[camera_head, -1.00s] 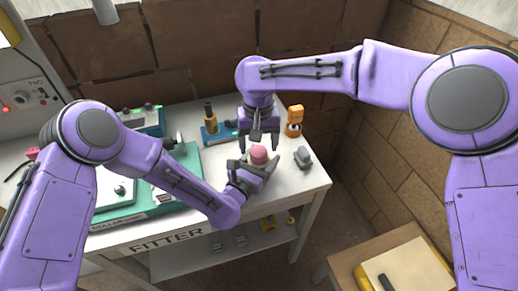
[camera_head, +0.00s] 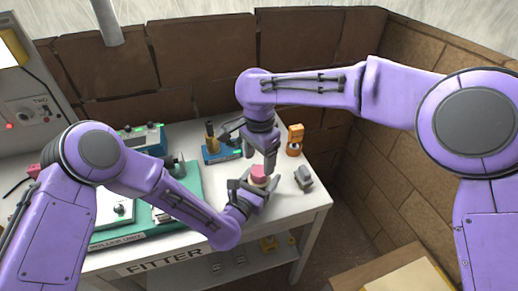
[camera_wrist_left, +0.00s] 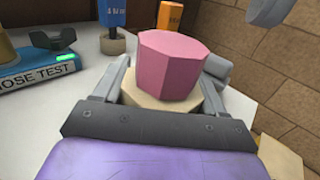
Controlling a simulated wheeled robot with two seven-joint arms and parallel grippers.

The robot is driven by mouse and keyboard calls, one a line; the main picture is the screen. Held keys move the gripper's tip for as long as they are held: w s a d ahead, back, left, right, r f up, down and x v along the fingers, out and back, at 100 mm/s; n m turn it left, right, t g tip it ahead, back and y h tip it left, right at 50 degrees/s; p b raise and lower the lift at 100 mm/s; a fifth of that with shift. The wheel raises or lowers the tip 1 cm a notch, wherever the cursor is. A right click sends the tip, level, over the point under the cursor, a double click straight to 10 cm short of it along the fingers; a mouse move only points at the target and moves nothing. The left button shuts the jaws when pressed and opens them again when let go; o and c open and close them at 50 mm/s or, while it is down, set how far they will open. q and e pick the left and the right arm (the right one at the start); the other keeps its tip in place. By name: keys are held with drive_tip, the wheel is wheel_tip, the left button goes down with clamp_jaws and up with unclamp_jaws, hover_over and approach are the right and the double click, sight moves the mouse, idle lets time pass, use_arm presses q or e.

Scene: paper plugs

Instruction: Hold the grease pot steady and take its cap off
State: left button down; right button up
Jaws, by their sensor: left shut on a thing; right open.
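The grease pot has a pink many-sided cap (camera_head: 259,173) on top. The cap is large in the left wrist view (camera_wrist_left: 172,63), seated on the cream body (camera_wrist_left: 180,104). My left gripper (camera_head: 256,185) is shut on the pot's body, one finger on each side, and the pot stands upright at the bench's front right. My right gripper (camera_head: 252,149) is open and empty above the pot, its fingers pointing down and apart. One finger is close above the cap; I cannot tell whether it touches. Part of the body is hidden by the left gripper.
Behind the pot are a blue test device (camera_head: 220,153) and an orange item (camera_head: 295,139). A grey object (camera_head: 303,176) lies to its right, near the white bench's edge. A green mat (camera_head: 187,178) with equipment is at left. Brick walls close the back and right.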

sight(259, 171)
wheel_tip(259, 171, down, 5)
drive_tip(key=shift+f, duration=0.1)
drive_tip(key=c, duration=1.1)
drive_tip(key=n, duration=0.6)
drive_tip(key=shift+n, duration=0.3)
drive_tip(key=n, duration=0.7)
drive_tip(key=shift+w+d, duration=0.1)
drive_tip(key=o, duration=1.2)
